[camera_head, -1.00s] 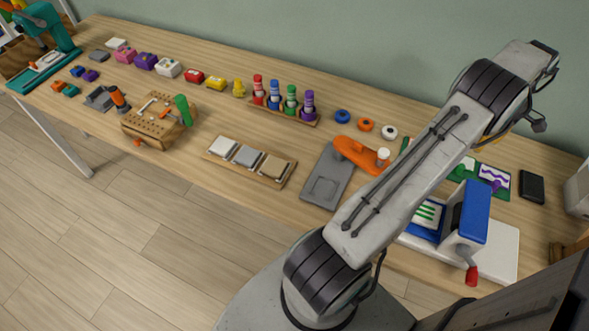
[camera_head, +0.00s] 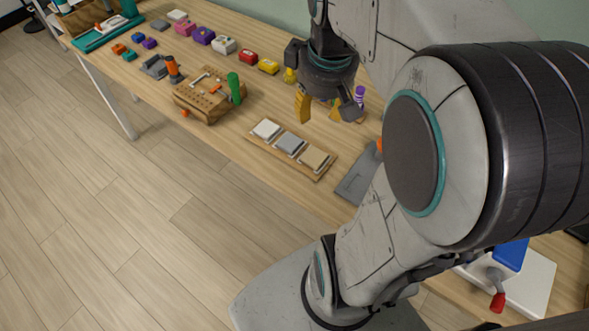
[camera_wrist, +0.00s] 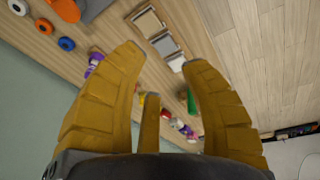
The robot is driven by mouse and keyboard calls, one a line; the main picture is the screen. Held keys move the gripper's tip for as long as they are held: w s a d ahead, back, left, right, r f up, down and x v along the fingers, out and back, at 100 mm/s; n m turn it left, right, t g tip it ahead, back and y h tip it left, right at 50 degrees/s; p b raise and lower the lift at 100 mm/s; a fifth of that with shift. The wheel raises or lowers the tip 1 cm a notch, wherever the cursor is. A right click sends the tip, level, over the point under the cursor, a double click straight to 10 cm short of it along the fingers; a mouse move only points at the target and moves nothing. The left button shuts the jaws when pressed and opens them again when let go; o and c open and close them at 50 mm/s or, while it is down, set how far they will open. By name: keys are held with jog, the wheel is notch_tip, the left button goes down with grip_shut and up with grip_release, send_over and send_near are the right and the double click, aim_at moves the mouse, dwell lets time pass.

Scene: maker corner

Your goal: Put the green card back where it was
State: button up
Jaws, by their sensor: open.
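I cannot see the green card in either current view; my arm covers the right part of the table in the head view. My gripper (camera_head: 325,108) is open and empty, with yellow fingers, above the back of the table near the coloured bottles. In the wrist view, the fingers (camera_wrist: 166,62) are spread wide with nothing between them but table items far below. A wooden tray (camera_head: 281,157) holds white, grey and tan pieces side by side. It also shows in the wrist view (camera_wrist: 140,14), beyond the fingertips.
A pegboard block (camera_head: 205,98) with a green cylinder (camera_head: 234,88) stands left of the tray. The blue press (camera_head: 510,256) is partly hidden by my arm. Table front left of the tray is clear.

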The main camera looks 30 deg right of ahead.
jog(key=s+a+f+t+y, duration=0.1)
jog(key=s+a+f, duration=0.2)
jog(key=s+a, duration=0.5)
jog(key=shift+a+f+m, duration=0.25)
jog(key=shift+a+m, duration=0.15)
jog(key=shift+a, duration=0.8)
